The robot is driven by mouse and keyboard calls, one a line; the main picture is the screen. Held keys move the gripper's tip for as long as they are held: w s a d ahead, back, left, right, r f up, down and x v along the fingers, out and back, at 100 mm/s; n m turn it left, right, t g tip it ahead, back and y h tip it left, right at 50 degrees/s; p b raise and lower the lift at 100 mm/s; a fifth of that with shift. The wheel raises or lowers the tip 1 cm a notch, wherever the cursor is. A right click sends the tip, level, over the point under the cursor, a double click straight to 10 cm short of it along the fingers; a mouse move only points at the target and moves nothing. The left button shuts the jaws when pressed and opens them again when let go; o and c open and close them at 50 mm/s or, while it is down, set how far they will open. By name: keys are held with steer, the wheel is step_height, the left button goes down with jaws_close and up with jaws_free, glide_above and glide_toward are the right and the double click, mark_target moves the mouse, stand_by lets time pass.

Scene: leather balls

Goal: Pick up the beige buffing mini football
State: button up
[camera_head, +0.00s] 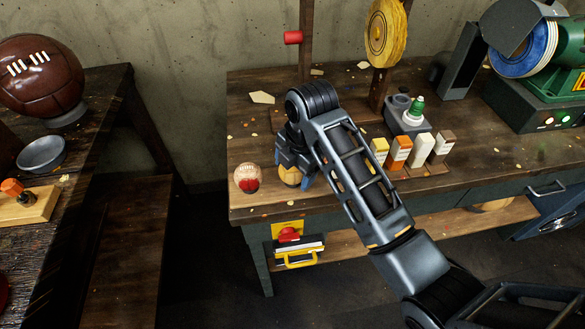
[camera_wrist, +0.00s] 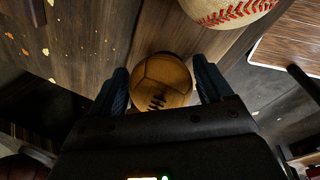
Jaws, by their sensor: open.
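The beige mini football (camera_head: 290,177) is a small tan ball near the front left edge of the workbench, partly hidden behind my gripper (camera_head: 294,170) in the head view. In the wrist view the ball (camera_wrist: 163,77) shows panel seams and dark laces and lies between the two blue fingers of my gripper (camera_wrist: 161,84). The fingers are open, one on each side of it. A thin gap seems to show on each side, but I cannot tell if either finger touches it.
A baseball (camera_head: 247,178) with a red patch sits close to the left of the ball; it also shows at the wrist view's top (camera_wrist: 226,9). Several small boxes (camera_head: 401,152) stand to the right on the workbench (camera_head: 465,178). A brown football (camera_head: 40,76) rests on the left table.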

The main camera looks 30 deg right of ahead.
steer(key=c, duration=0.5)
steer(key=shift+r, duration=0.15)
steer(key=shift+c, duration=0.2)
